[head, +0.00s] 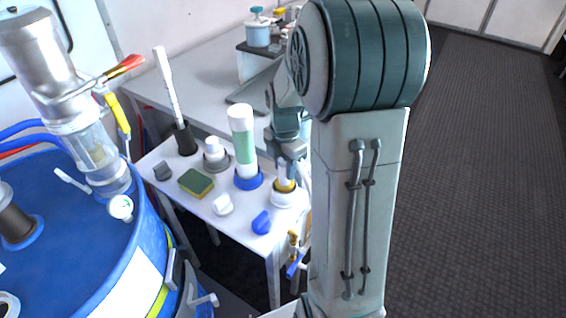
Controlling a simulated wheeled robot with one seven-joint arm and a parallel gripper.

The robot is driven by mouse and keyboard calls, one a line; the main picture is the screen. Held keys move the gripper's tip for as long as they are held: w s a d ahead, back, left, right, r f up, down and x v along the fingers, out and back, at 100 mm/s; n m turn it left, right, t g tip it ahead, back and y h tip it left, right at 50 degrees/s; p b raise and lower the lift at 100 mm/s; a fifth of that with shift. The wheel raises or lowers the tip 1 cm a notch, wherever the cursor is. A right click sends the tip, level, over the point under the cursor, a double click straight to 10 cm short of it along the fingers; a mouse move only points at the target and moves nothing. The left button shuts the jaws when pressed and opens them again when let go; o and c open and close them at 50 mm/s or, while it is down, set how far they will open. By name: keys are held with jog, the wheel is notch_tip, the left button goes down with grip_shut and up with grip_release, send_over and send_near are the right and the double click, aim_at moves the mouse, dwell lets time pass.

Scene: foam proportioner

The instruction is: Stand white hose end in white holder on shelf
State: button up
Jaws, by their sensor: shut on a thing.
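My gripper (290,163) is over the right end of the white shelf (187,218), pointing down, shut on the white hose end (285,178). The hose end is roughly upright and shows a yellow band near its bottom. Directly below it is the round white holder (284,199) near the shelf's right edge. The hose end's bottom meets the holder's opening in this view; I cannot tell how deep it sits. My arm hides part of the hose end and what lies to its right.
A white-and-green cylinder (244,143) in a blue holder stands just left. A grey holder (215,157), dark holder with white stick (184,138), sponge (196,183), white clip (223,205) and blue clip (261,222) share the shelf. A blue drum (75,230) stands left.

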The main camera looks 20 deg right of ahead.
aim_at(285, 177)
jog(key=shift+f+b, duration=0.95)
jog(key=shift+f, duration=0.75)
jog(key=shift+f+b, duration=0.35)
jog(key=shift+f, duration=0.2)
jog(key=o, duration=0.9)
jog(key=shift+r+p, duration=4.3)
jog(key=shift+r, duration=1.25)
